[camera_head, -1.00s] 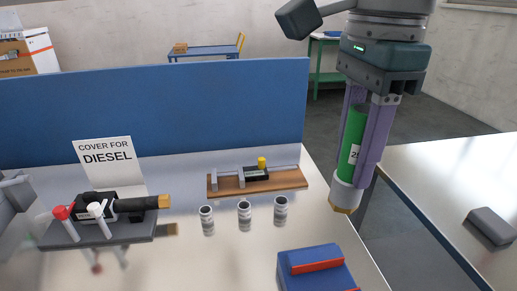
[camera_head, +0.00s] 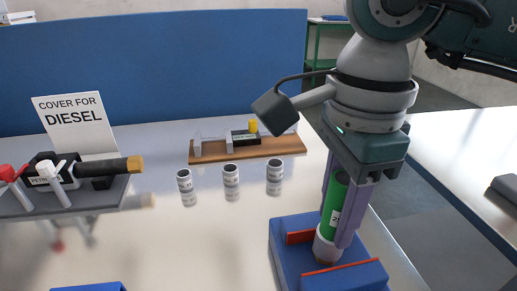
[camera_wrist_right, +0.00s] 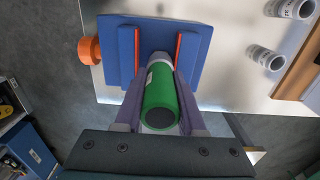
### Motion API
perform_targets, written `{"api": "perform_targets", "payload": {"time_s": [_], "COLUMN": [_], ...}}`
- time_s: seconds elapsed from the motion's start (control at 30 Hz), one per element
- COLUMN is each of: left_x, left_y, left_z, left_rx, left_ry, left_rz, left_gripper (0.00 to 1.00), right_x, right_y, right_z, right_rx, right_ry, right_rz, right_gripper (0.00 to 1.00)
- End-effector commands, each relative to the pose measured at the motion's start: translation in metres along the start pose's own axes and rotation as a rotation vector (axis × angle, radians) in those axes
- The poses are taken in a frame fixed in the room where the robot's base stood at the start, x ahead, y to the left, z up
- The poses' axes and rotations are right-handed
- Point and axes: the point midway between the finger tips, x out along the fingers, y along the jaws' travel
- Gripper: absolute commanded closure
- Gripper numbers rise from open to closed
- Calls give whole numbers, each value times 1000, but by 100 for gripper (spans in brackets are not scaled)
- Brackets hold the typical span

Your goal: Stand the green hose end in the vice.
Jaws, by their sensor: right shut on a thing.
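The green hose end (camera_head: 335,200) is upright in my right gripper (camera_head: 334,232), which is shut on it. It has a white label and a pale collar at its lower end. The blue vice (camera_head: 347,280) is at the table's front right, with two red-lined jaws. The collar is low between these jaws. Whether it touches the vice floor is hidden. In the right wrist view the green hose end (camera_wrist_right: 160,100) points down into the gap of the vice (camera_wrist_right: 195,28), between the red pads, with room at both sides. My left gripper is not in view.
An orange knob (camera_wrist_right: 88,50) sticks out from the vice's side. Several grey-white cylinders (camera_head: 231,182) stand behind the vice, before a wooden board (camera_head: 260,150) with a fixture. A "COVER FOR DIESEL" sign (camera_head: 75,125) and a nozzle (camera_head: 100,170) are at left. A blue panel (camera_head: 150,65) closes the back.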

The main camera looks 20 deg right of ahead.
Motion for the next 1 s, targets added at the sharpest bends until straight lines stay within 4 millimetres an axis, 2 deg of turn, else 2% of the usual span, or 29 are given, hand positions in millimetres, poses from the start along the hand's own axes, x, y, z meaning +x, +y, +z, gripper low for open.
{"api": "perform_targets", "payload": {"time_s": [0.37,0.4,0.63,0.87,1.0], "left_x": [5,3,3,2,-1], "left_y": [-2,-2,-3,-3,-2], "left_z": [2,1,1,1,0], "left_rx": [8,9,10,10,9], "left_ry": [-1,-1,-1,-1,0], "left_rz": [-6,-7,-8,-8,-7], "left_gripper": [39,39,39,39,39], "right_x": [4,2,2,2,-6], "right_y": [-1,0,0,0,-1], "right_z": [0,0,0,0,0], "right_rx": [1,1,1,1,1], "right_ry": [-1,0,0,0,-1], "right_rz": [-3,-2,-2,-2,-4], "right_gripper": [100,57,31,31,31]}}
